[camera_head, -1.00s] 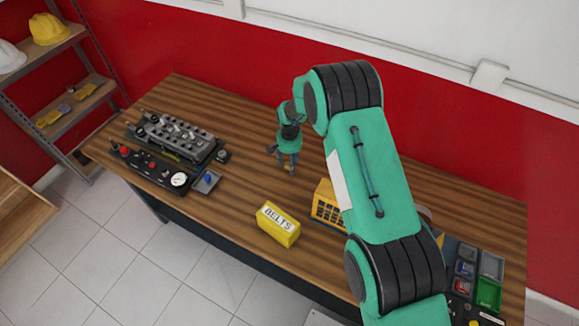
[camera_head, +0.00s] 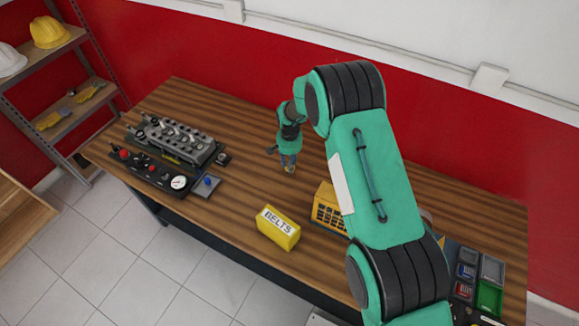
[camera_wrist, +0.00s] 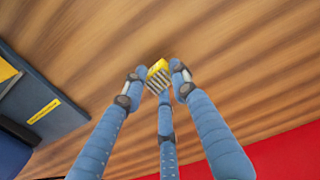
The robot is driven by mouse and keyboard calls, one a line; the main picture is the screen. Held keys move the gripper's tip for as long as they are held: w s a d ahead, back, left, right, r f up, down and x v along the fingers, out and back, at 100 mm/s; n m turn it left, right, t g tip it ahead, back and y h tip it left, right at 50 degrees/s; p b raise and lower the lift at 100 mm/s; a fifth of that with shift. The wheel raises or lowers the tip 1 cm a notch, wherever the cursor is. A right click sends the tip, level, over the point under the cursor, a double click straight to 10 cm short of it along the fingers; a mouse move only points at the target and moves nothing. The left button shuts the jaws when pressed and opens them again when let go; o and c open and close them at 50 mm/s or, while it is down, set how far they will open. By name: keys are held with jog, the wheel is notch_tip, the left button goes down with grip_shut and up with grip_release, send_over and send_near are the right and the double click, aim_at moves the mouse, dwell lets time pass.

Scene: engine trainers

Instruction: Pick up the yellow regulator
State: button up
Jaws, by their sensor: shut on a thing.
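The yellow regulator (camera_wrist: 158,70) is a small yellow block with grey metal ribs. In the wrist view it sits between the fingertips of my gripper (camera_wrist: 158,82), whose blue fingers close on it from the sides and below. In the head view my gripper (camera_head: 289,167) points down over the middle of the wooden table, with a small bit of yellow at its tips. The fingers hide most of the regulator there. I cannot tell whether it still touches the table.
An engine-head trainer (camera_head: 178,140) and a gauge panel (camera_head: 150,172) lie to the left on the table (camera_head: 225,115). A yellow BELTS box (camera_head: 279,230) and an orange crate (camera_head: 328,210) stand nearer the front. Parts bins (camera_head: 488,293) are at the right.

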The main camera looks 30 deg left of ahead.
jog(key=shift+r, duration=1.05)
jog(key=s+d, duration=0.3)
jog(key=s, duration=0.1)
jog(key=s+d+r+b, duration=0.1)
jog(key=s+d, duration=0.6)
jog(key=s, duration=0.1)
jog(key=shift+d+r, duration=0.2)
jog(key=shift+r, duration=0.1)
